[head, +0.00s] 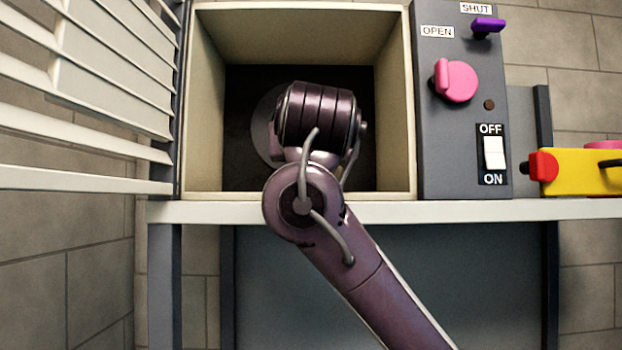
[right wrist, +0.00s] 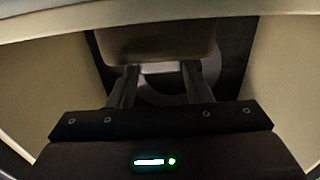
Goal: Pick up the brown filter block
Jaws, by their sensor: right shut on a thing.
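My right arm reaches into the open duct box (head: 200,120) in the head view, and its wrist hides the gripper and whatever it holds there. In the right wrist view, my right gripper (right wrist: 160,70) has its two fingers at the near edge of a dull brown block (right wrist: 155,42), which I take to be the filter block. The fingers are shut on it. The block's far part runs up under the pale edge at the top of that view. My left gripper is not in view.
A slatted grille door (head: 90,90) stands open at the left. A grey panel (head: 440,150) with a pink knob (head: 457,81), a purple lever (head: 487,27) and a white switch (head: 494,153) stands right of the box. A yellow, red-ended object (head: 580,172) lies on the shelf (head: 500,211).

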